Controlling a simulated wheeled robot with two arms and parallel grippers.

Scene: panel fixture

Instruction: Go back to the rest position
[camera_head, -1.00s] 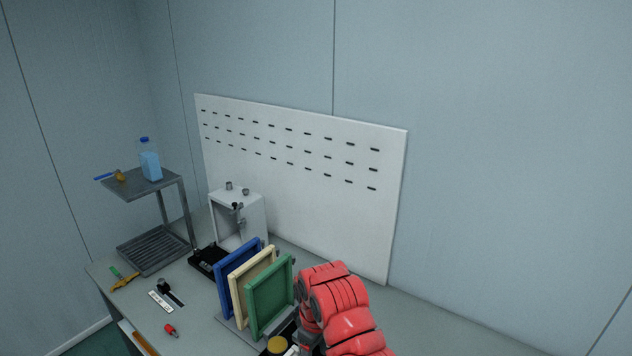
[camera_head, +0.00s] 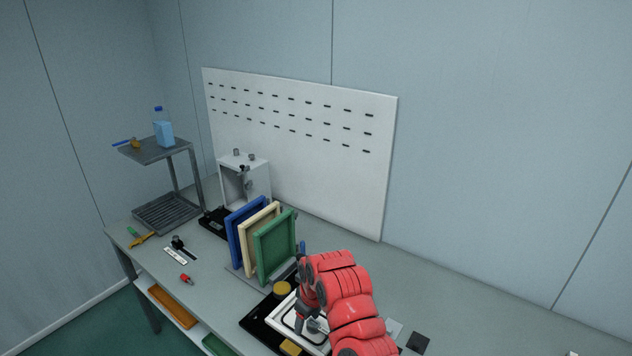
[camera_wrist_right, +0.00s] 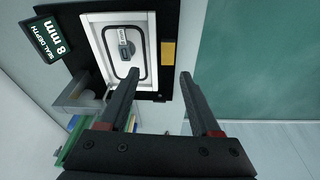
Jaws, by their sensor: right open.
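My right gripper (camera_wrist_right: 160,76) is open in the right wrist view, with nothing between its two dark fingers. Beyond the fingertips is a white panel (camera_wrist_right: 96,30) with a black oval seal and a small grey handle (camera_wrist_right: 125,45). In the head view my red right arm comes in from the bottom right, and the gripper (camera_head: 312,324) appears over the white panel (camera_head: 288,308), partly hiding it. The panel sits in a black fixture (camera_head: 258,325). I cannot tell the exact gap between fingers and panel. My left gripper is not in view.
Blue, cream and green frames (camera_head: 275,247) stand upright in a rack beside my right arm. A white box (camera_head: 258,180), a shelf stand (camera_head: 155,152) with a bottle (camera_head: 163,133), and small tools are further left. A white slotted board (camera_head: 300,150) stands behind the workbench (camera_head: 470,310).

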